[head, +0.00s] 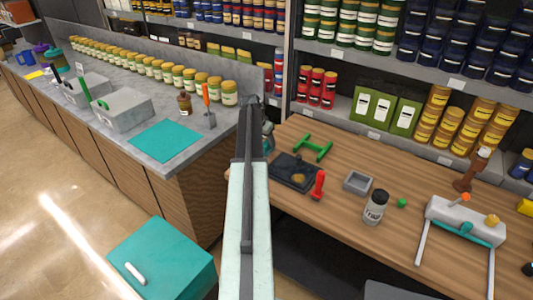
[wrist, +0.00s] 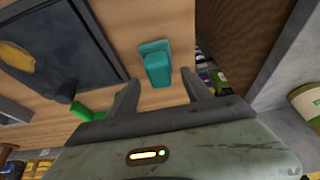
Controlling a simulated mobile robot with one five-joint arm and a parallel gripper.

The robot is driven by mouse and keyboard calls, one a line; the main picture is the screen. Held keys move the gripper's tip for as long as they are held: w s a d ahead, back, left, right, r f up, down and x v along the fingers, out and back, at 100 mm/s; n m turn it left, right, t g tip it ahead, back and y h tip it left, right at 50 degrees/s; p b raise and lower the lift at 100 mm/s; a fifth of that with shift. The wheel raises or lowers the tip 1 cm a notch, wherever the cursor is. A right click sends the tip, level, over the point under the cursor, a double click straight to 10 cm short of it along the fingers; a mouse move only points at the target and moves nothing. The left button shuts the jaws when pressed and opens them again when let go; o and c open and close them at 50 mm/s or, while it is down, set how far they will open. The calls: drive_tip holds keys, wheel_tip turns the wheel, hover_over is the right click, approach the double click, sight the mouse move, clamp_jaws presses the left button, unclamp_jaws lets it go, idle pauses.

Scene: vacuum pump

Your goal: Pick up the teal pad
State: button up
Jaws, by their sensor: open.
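A small teal pad (wrist: 157,66), a flat plate with a raised block, lies on the wooden table. In the wrist view it is just beyond and roughly between my fingertips. My gripper (wrist: 160,88) is open with nothing between its fingers. In the head view the tip of my gripper (head: 250,101) is above the table's left end. Part of a teal thing (head: 268,138), probably the same pad, shows just right of my arm, which partly hides it.
On the wooden table (head: 335,208), a black tray (head: 292,170), a red-handled tool (head: 319,184), a green frame (head: 313,147), a grey dish (head: 357,182) and a jar (head: 375,207) stand nearby. A flat teal sheet (head: 165,141) lies on the grey counter. Stocked shelves rise behind.

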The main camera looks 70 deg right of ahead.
sight(266, 143)
drive_tip(key=b+x, duration=0.1)
drive_tip(key=x, duration=0.2)
drive_tip(key=shift+f+b, duration=0.1)
drive_tip(key=shift+b, duration=0.2)
drive_tip(key=shift+r, duration=0.25)
clamp_jaws()
drive_tip(key=shift+r+p, duration=0.5)
drive_tip(key=shift+p, duration=0.25)
wheel_tip(266, 143, up, 3)
drive_tip(key=p, duration=0.3)
drive_tip(key=shift+r, duration=0.1)
drive_tip(key=s+a, duration=0.2)
drive_tip(key=a, duration=0.2)
drive_tip(key=s+a, duration=0.3)
drive_tip(key=a, duration=0.2)
drive_tip(key=s+a+p, duration=0.1)
drive_tip(key=s+a, duration=0.1)
drive_tip(key=a, duration=0.3)
drive_tip(key=shift+s+a+r, duration=0.15)
drive_tip(key=shift+s+r, duration=0.1)
drive_tip(key=shift+r, duration=0.15)
